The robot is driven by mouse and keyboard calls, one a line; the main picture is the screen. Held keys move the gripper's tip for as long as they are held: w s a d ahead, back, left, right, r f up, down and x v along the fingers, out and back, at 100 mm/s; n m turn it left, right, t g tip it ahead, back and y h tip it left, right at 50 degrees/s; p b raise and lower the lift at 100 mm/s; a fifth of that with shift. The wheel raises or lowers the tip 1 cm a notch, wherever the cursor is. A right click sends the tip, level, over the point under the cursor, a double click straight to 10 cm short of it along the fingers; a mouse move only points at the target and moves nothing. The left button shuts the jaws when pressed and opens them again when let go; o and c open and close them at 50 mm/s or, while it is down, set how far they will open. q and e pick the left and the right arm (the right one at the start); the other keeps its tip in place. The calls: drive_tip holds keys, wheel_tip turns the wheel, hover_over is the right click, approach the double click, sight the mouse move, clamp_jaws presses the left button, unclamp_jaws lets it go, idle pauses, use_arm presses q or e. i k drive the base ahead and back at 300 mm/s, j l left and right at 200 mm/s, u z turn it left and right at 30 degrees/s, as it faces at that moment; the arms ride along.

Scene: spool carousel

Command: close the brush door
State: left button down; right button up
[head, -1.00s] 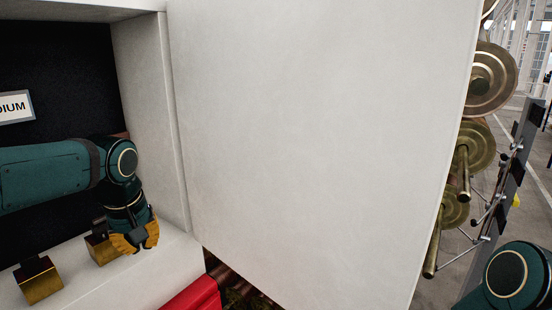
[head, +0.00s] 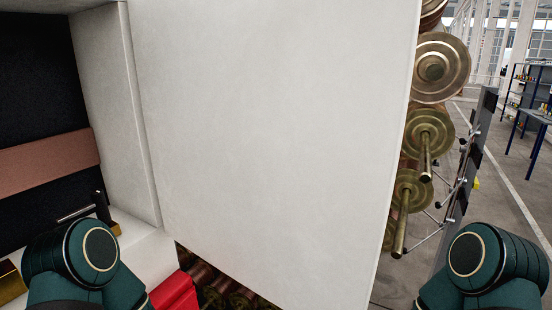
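The brush door, which I take to be the large plain white panel (head: 270,140), fills the middle of the head view. It stands open. Its left edge meets the white side wall (head: 115,110) of a compartment, and the compartment's dark interior (head: 35,70) is uncovered. No handle shows on the panel. My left arm shows at the bottom left, in front of the compartment floor, and my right arm at the bottom right, beyond the door's right edge. Neither gripper is in view, and neither visible arm part appears to touch the door.
Brass spools (head: 440,68) with protruding rods stand close behind the door's right edge. A grey post (head: 472,150) is beside them. A red part (head: 177,293) lies below the door. A brass block (head: 10,281) sits on the compartment floor. Open floor lies at the far right.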

sight(275, 129)
drive_tip(key=i+l+u, duration=0.2)
drive_tip(key=u, duration=0.2)
drive_tip(key=i+l+u, duration=0.1)
drive_tip(key=l+u, duration=0.35)
drive_tip(key=i+l+u, duration=0.1)
drive_tip(key=l+u, duration=1.15)
